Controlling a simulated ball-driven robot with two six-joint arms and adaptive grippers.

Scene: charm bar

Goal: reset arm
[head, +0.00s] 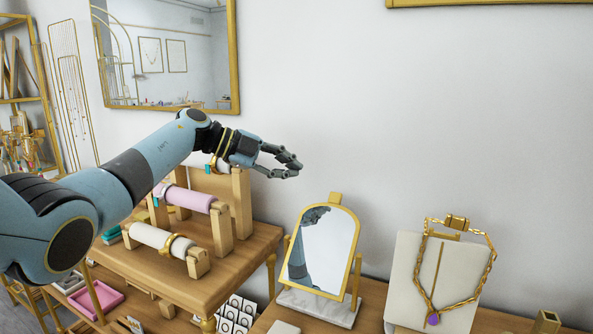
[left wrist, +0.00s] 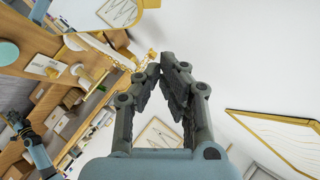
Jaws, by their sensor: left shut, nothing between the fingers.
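My left arm reaches in from the left in the head view. Its gripper (head: 291,167) is shut and empty, held in the air above the wooden bracelet stand and in front of the white wall. In the left wrist view the gripper's fingertips (left wrist: 160,65) come together with nothing between them. My right gripper does not show clearly in the head view.
A bracelet stand (head: 242,210) with padded rolls and bracelets stands below my left forearm. A gold-framed tabletop mirror (head: 356,240) stands to its right.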

